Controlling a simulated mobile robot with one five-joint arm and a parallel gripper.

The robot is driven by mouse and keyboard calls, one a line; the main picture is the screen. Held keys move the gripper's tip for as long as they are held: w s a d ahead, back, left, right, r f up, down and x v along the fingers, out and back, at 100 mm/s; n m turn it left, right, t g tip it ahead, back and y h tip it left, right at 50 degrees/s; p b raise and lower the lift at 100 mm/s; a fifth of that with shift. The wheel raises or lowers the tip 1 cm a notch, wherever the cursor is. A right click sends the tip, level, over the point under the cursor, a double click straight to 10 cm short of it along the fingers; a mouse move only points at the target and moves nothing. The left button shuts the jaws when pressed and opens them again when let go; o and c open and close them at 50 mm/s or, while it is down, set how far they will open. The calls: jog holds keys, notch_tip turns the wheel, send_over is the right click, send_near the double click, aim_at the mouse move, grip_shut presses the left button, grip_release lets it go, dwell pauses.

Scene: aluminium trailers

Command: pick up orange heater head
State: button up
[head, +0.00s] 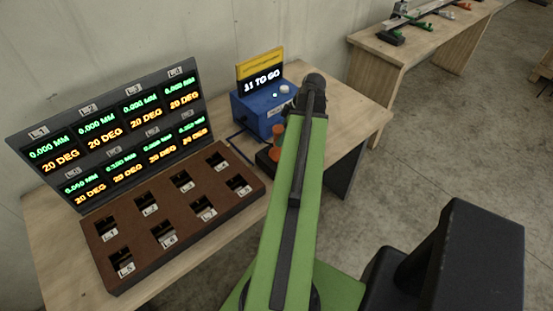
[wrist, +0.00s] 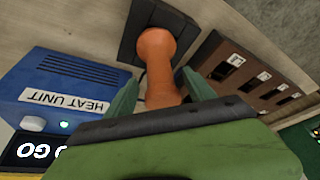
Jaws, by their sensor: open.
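The orange heater head (wrist: 157,52) stands on a dark square base (wrist: 183,22) in the wrist view. My gripper (wrist: 161,90) is open, with one green finger on each side of the orange handle. A gap shows between the handle and the fingers, so I see no grip on it. In the head view a small part of the orange heater head (head: 278,135) shows just left of my green arm, beside the blue heat unit. My gripper's fingers are hidden behind the arm there.
The blue heat unit (head: 266,107) with a yellow-topped "11 TO GO" display (head: 262,75) stands behind. A brown rack (head: 117,258) with labelled slots and a readout panel (head: 70,140) are to the left. Another wooden table (head: 450,40) stands at the back right.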

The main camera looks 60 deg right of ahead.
jog(key=b+x, duration=0.5)
jog(key=shift+s+d+f, duration=0.15)
jog(key=shift+f, duration=0.2)
jog(key=shift+r, duration=0.2)
jog(key=shift+c, duration=0.3)
grip_shut()
